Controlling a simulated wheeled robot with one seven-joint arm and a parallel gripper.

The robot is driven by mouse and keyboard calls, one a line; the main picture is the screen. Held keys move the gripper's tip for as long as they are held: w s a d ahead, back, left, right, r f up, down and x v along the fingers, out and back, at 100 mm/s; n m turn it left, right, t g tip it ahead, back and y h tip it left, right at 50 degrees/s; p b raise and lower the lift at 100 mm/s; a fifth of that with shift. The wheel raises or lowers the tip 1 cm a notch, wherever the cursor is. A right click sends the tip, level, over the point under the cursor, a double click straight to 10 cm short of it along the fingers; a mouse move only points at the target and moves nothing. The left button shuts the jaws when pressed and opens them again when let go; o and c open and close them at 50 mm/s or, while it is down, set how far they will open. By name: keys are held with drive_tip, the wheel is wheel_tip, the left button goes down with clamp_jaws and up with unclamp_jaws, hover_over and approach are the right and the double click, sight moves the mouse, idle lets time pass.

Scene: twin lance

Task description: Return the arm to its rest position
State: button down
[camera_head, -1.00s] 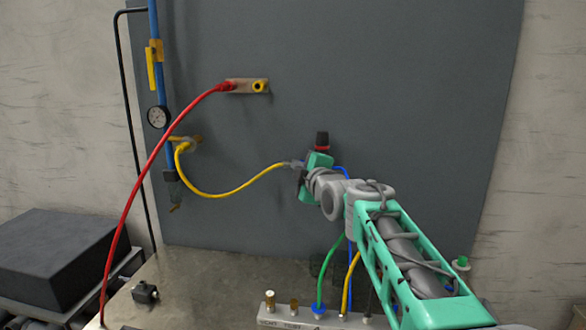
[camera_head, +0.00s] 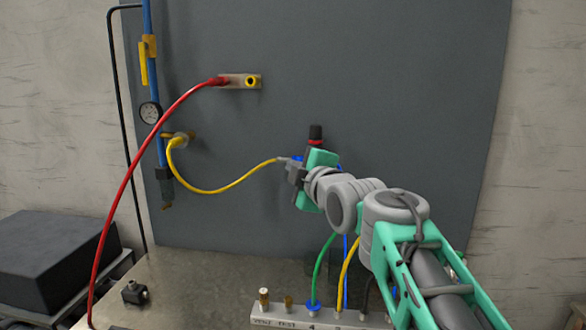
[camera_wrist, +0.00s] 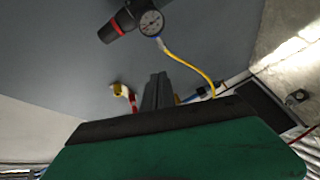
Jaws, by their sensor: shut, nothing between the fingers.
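My gripper shows in the wrist view (camera_wrist: 158,77) with its dark fingers together and nothing between them. In the head view, its green hand stands in front of the panel and hides the fingertips. A regulator with a black and red knob (camera_head: 316,135) is just behind the hand, its body partly hidden. In the wrist view, the regulator's round gauge (camera_wrist: 151,23) is at the top, apart from the fingers. A yellow hose (camera_head: 225,189) runs from the regulator to a brass fitting on the left. My arm reaches in from the lower right.
A red hose (camera_head: 133,177) arcs from a panel port plate (camera_head: 240,81) to the bench. A blue pipe with a gauge (camera_head: 150,112) stands at left. A manifold block (camera_head: 268,318) with several hoses sits below my arm. A black box (camera_head: 50,255) is at far left.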

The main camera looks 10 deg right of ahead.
drive_tip(key=s+d+f+m+g+h+p, duration=0.1)
drive_tip(key=s+f+m+g+p, duration=0.2)
drive_tip(key=s+f, duration=1)
drive_tip(key=s+d+f+m+g+h+p, duration=0.1)
drive_tip(key=s+f+m+g+h+p, duration=0.1)
drive_tip(key=s+f+m+g, duration=0.8)
drive_tip(key=s+f+m+p, duration=0.1)
drive_tip(key=s+f+m, duration=0.2)
drive_tip(key=f, duration=0.5)
drive_tip(key=shift+s+d+g, duration=0.15)
drive_tip(key=shift+s+g, duration=0.15)
drive_tip(key=shift+s, duration=0.2)
drive_tip(key=c, duration=2.1)
unclamp_jaws()
drive_tip(key=shift+c, duration=0.2)
